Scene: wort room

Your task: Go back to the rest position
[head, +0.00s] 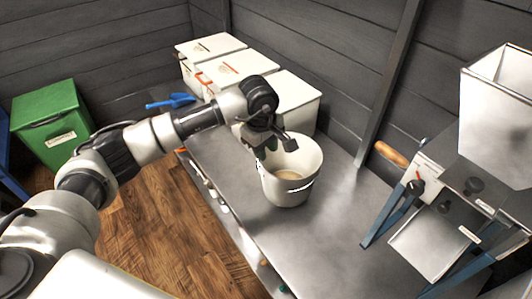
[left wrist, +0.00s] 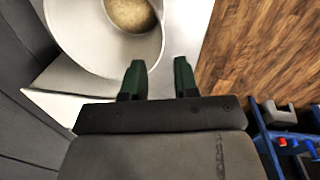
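My left arm reaches in from the left, and my left gripper (head: 270,143) is over the back left rim of a white bucket. In the left wrist view its two green-tipped fingers (left wrist: 159,82) stand apart with nothing between them. The white bucket (head: 291,184) stands upright on the metal table (head: 325,222) with some pale tan grain at its bottom. The bucket also shows in the left wrist view (left wrist: 88,42), up and left of the fingers. I cannot tell whether a finger touches the rim. My right gripper is not in view.
White lidded boxes (head: 295,98) stand behind the bucket, with a blue scoop (head: 172,101) beside them. A mill with a white hopper (head: 497,110) and blue legs stands at the right. A green bin (head: 50,125) is at the left. The wooden floor (head: 160,232) is clear.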

